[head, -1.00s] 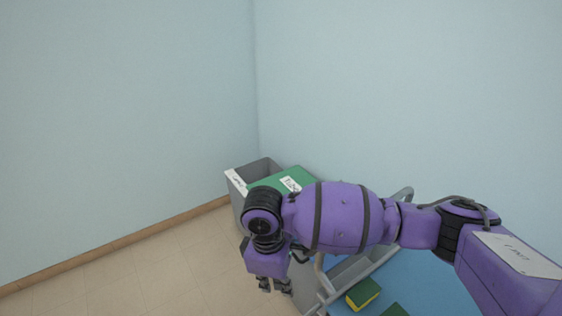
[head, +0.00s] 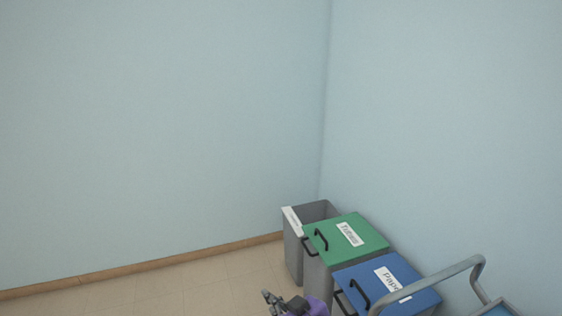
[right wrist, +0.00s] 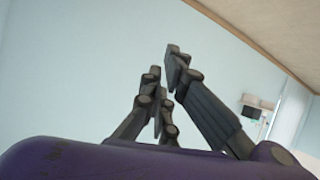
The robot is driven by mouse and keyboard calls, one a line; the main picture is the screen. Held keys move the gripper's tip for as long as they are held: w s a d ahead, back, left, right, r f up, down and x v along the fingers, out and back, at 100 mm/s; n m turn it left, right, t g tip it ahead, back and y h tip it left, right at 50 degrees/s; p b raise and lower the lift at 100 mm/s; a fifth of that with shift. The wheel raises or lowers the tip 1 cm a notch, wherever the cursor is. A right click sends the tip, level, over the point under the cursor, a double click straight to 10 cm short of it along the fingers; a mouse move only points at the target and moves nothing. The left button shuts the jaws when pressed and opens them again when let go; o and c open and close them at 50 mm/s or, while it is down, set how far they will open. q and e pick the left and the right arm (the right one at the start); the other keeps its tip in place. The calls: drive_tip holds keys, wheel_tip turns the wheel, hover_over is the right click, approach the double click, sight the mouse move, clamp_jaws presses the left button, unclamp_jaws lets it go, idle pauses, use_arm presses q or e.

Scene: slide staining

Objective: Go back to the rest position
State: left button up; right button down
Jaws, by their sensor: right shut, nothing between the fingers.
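My right gripper (head: 268,298) shows at the bottom edge of the head view, just in front of the bins. Most of my right arm is below the head view. My left gripper is in neither view.
An open grey bin (head: 294,248) stands near the wall corner. Beside it are a bin with a green lid (head: 335,252) and one with a blue lid (head: 425,299). A cart's grey handle (head: 435,277) rises at the lower right. Floor at the left (head: 150,298) is clear.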

drive_tip(key=s+d+f+m+h, duration=0.1)
drive_tip(key=s+d+f, duration=0.2)
drive_tip(key=s+d, duration=0.1)
drive_tip(key=s+d+f+m+t+h, duration=0.1)
drive_tip(key=s+d+f+m+h, duration=0.1)
drive_tip(key=s+d+f, duration=0.2)
drive_tip(key=s+d+f+m+h, duration=0.1)
drive_tip(key=s+d+f+m, duration=0.1)
drive_tip(key=s+d+f, duration=0.2)
drive_tip(key=shift+s+d+t, duration=0.15)
drive_tip(key=shift+d+t, duration=0.15)
drive_tip(key=shift+d, duration=0.65)
drive_tip(key=s+d+f+m+g+h, duration=0.1)
drive_tip(key=s+d+f, duration=0.2)
drive_tip(key=s, duration=0.6)
drive_tip(key=s+d+f+m+g+h, duration=0.2)
drive_tip(key=s+d+f, duration=0.2)
drive_tip(key=s, duration=0.5)
drive_tip(key=shift+s+f+p, duration=0.25)
drive_tip(key=shift+f+p, duration=0.1)
drive_tip(key=shift+f, duration=0.5)
